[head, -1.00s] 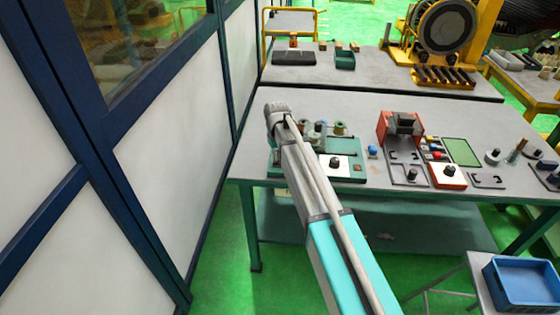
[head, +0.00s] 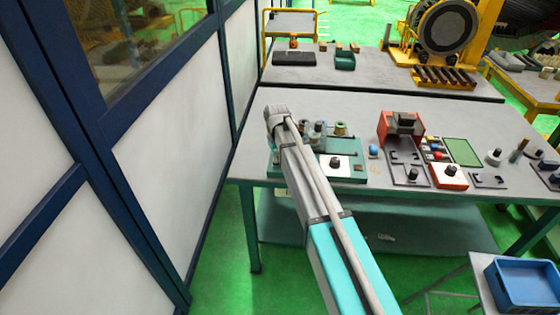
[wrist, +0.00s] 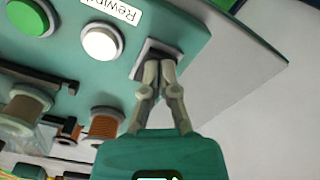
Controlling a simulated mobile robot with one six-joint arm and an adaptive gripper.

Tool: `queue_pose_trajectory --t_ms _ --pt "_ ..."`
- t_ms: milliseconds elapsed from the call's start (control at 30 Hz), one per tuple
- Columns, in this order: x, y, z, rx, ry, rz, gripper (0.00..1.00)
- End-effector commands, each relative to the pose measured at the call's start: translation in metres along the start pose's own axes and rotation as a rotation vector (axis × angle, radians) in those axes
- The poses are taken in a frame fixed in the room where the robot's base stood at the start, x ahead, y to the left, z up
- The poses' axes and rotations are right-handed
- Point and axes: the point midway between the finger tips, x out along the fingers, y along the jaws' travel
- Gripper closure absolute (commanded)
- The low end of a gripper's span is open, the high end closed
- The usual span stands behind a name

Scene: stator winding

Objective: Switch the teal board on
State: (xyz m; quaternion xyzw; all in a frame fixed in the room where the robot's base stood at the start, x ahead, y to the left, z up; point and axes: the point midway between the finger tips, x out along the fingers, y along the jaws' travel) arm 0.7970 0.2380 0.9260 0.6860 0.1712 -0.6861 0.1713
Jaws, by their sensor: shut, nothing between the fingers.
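The teal board (wrist: 198,30) fills the upper part of the wrist view, tilted in the picture. It carries a green button (wrist: 28,17), a white button (wrist: 101,41), a label reading "Rewind" (wrist: 110,10) and a dark switch in a pale frame (wrist: 146,58). My gripper (wrist: 160,66) is shut and empty, its fingertips over the switch and hiding part of it. I cannot tell whether they touch it or how the switch is set. In the head view the teal board (head: 273,160) is partly hidden by my arm.
Copper-coloured spools (wrist: 106,125) stand near the buttons. On the grey table (head: 235,150), a red-and-grey device (head: 388,128), a red box with a black knob (head: 450,176) and a green panel (head: 463,151) lie to the right. A wall panel (head: 165,130) is close on the left.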

Motion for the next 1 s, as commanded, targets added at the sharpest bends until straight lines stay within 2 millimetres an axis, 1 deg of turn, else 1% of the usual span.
queue_pose_trajectory --t_ms 333,467,1000 --pt "0.004 0.000 0.000 0.000 0.000 0.000 1.00" --pt "0.002 0.000 0.000 0.000 0.000 0.000 1.00" --pt "-0.026 0.000 0.000 0.000 0.000 0.000 1.00"
